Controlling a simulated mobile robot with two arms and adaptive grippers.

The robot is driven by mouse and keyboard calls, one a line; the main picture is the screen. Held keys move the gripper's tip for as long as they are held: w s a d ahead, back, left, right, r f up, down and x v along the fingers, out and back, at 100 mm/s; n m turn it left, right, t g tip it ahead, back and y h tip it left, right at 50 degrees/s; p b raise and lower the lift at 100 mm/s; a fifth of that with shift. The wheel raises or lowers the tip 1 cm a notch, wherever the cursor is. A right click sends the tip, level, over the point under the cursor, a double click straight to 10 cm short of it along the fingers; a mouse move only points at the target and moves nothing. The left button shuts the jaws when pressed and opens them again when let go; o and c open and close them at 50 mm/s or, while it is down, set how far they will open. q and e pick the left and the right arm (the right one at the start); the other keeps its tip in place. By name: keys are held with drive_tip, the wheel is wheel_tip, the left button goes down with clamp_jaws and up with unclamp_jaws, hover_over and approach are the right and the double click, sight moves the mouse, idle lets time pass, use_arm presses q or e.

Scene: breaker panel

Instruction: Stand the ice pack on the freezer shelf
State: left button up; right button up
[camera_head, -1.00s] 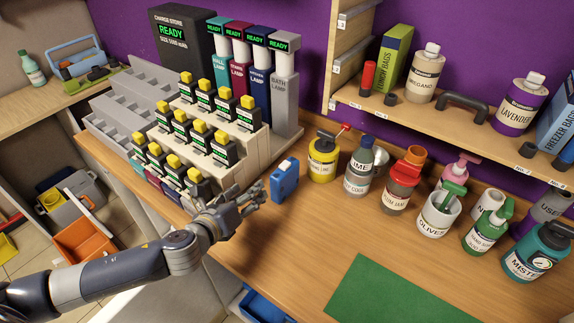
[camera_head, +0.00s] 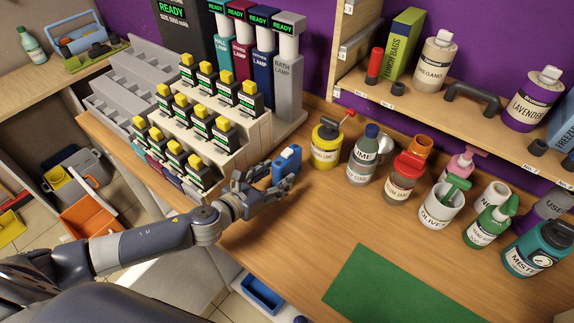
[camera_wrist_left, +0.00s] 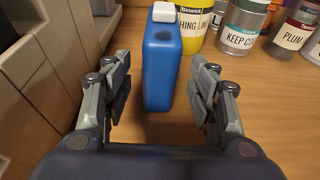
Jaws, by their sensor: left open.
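A blue flat container with a white cap (camera_head: 287,165), which looks like the ice pack, stands upright on the wooden counter beside the stepped charging rack. In the left wrist view it (camera_wrist_left: 162,65) stands between and just beyond my left gripper's fingers. My left gripper (camera_head: 262,184) is open, its fingers close to the near side of the container. It also shows in the left wrist view (camera_wrist_left: 163,95), with a gap to the container on each side. I cannot make out a freezer shelf. My right gripper is not in view.
A yellow bottle (camera_head: 326,147) stands just behind the container, with several labelled bottles and jars to its right. The charging rack (camera_head: 225,135) is close on the left. A green mat (camera_head: 395,290) lies in front. A wall shelf (camera_head: 420,100) holds more goods.

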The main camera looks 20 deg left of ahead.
use_arm(q)
drive_tip(key=p+x, duration=0.1)
drive_tip(key=x, duration=0.2)
drive_tip(key=shift+w, duration=0.1)
drive_tip(key=shift+w+d+f, duration=0.15)
drive_tip(key=shift+w, duration=0.15)
drive_tip(key=shift+w+d+f, duration=0.1)
drive_tip(key=shift+w, duration=0.15)
drive_tip(key=shift+s, duration=0.1)
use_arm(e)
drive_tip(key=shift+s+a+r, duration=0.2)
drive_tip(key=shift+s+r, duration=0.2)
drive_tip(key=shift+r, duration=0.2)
use_arm(q)
clamp_jaws()
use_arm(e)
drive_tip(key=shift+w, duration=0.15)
